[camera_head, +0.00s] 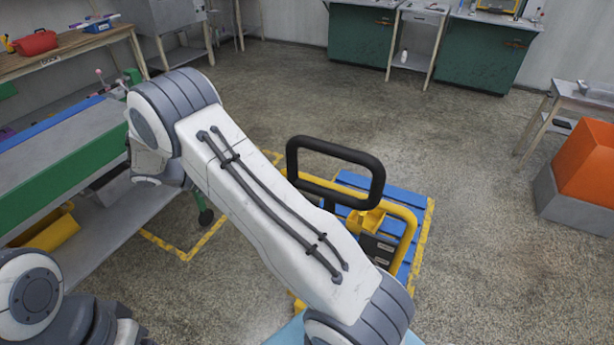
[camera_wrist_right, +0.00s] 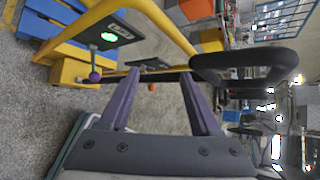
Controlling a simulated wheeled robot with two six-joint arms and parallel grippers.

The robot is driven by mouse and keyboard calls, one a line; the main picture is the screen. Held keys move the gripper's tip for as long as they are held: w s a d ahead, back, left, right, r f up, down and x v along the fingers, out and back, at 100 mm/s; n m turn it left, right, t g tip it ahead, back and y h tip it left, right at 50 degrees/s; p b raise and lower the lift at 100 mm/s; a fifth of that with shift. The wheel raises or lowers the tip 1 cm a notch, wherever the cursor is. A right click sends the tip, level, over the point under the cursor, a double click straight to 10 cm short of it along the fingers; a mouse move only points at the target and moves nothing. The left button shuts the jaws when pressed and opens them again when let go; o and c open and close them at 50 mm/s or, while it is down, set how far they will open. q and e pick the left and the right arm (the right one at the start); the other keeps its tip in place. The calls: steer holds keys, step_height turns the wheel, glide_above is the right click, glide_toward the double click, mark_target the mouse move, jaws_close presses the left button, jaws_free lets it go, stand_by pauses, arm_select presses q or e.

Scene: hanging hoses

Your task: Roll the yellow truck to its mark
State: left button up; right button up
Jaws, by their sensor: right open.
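The yellow truck shows in the head view, its yellow frame (camera_head: 407,213) and black loop handle (camera_head: 335,150) partly hidden behind my large white arm. Blue slats (camera_head: 362,184) lie beyond and beside the frame. My left gripper is not in view.
A green-sided bench (camera_head: 75,165) stands at left. An orange block on a grey base (camera_head: 560,200) stands at right. Green cabinets (camera_head: 485,58) line the back wall. Grey floor is open between the truck and the cabinets. A purple-knobbed lever (camera_wrist_right: 95,77) sits by a yellow box.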

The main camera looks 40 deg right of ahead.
mark_target(311, 177)
steer(key=d+f+n+h+p, duration=0.1)
steer(key=d+f+n, duration=0.1)
steer(key=d, duration=0.4)
steer(key=d+f+n+g+h, duration=0.1)
steer(key=d+f+n, duration=0.1)
steer(key=d, duration=0.4)
steer(key=s+d+f+n+g+h+p, duration=0.1)
steer(key=d+f+n, duration=0.1)
steer(key=d, duration=0.4)
steer(key=shift+d+f+h+p, duration=0.1)
steer(key=shift+f+h+p, duration=0.25)
steer(key=shift+f, duration=0.25)
steer(key=shift+s+d+f, duration=0.2)
steer(key=shift+d, duration=0.35)
jaws_close()
